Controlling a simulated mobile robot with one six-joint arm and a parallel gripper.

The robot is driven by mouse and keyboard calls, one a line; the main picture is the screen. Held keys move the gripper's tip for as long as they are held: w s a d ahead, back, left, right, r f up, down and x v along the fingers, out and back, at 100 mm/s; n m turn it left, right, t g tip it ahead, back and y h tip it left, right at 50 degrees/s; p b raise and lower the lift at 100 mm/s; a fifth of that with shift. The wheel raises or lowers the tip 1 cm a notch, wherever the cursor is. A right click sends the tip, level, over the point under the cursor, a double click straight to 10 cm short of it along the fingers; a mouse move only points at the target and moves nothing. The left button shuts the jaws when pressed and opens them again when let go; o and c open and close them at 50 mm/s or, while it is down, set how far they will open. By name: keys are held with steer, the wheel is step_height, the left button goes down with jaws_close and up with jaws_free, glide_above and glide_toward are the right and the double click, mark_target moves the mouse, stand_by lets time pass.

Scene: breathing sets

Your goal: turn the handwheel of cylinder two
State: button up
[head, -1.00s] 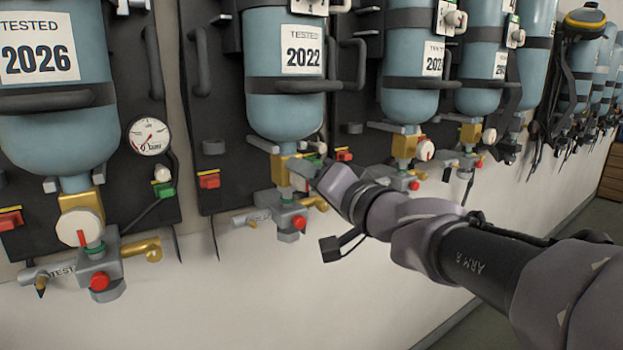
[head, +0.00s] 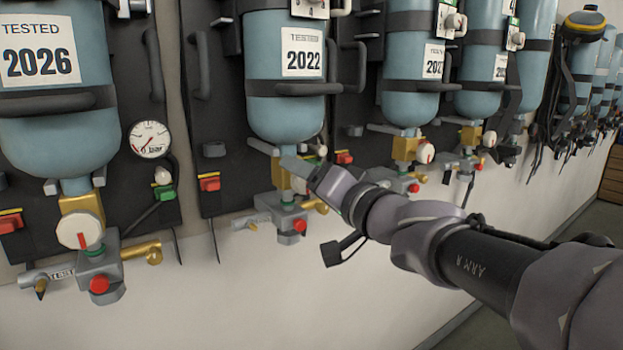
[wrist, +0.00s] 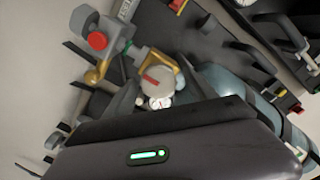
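The cylinder labelled 2022 (head: 285,108) hangs second from the left in the head view, with a brass valve (head: 281,176) below it. My gripper (head: 298,168) is at this valve and hides its handwheel there. In the wrist view the white round handwheel (wrist: 154,80) with a red mark shows just ahead of my gripper (wrist: 160,92). The two dark fingers are apart, one on each side of the handwheel. I cannot tell whether they touch it.
The 2026 cylinder (head: 55,125) stands to the left, with its own white handwheel (head: 80,229) and a pressure gauge (head: 149,139). More cylinders line the wall to the right. A grey block with a red knob (head: 299,224) sits below the valve. The lower wall is bare.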

steer(key=p+v, duration=0.2)
steer(key=v, duration=1.5)
steer(key=shift+s+d, duration=0.2)
